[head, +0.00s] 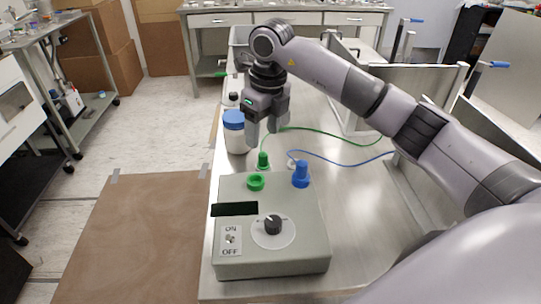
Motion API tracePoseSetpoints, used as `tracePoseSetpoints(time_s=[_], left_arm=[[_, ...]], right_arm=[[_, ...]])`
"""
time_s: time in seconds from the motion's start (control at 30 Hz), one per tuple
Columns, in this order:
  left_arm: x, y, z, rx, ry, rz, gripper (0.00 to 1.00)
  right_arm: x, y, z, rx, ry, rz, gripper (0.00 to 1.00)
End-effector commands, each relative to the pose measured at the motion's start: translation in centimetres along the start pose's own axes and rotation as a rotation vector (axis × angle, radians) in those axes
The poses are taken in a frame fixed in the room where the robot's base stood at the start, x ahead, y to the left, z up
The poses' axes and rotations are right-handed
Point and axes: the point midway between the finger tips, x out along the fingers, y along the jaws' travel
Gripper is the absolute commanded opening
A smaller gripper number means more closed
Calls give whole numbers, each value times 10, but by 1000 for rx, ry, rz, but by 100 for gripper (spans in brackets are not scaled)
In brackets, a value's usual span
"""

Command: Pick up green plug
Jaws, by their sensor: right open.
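The green plug (263,160) stands upright on the metal table behind the control box, with a green cable running off to the right. My right gripper (263,137) is open, pointing down just above and behind the green plug. Its fingers look apart from the plug and hold nothing. A green socket ring (256,183) sits on top of the grey control box (270,262). A blue plug (300,174) stands at the box's back right, with a blue cable going right. My left gripper is not in view.
A white jar with a blue lid (234,121) stands close to the left of my right gripper. The box has a dial (272,226) and an ON/OFF switch (230,239). Metal frames with blue handles (411,20) stand at the right. The table's left edge is near the box.

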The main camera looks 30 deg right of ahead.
Motion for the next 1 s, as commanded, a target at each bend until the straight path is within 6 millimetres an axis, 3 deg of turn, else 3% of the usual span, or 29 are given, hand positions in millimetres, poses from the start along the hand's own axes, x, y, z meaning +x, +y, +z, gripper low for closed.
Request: tracePoseSetpoints(time_s=[0.33, 0.63, 0.93, 1.0], left_arm=[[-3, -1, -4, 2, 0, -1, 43], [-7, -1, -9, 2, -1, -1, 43], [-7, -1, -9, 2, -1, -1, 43], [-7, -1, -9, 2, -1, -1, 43]], right_arm=[[28, 1, -3, 1, 2, 0, 60], [66, 2, -9, 0, 2, 0, 60], [72, 2, -8, 0, -1, -1, 60], [71, 2, -8, 0, -1, -1, 37]])
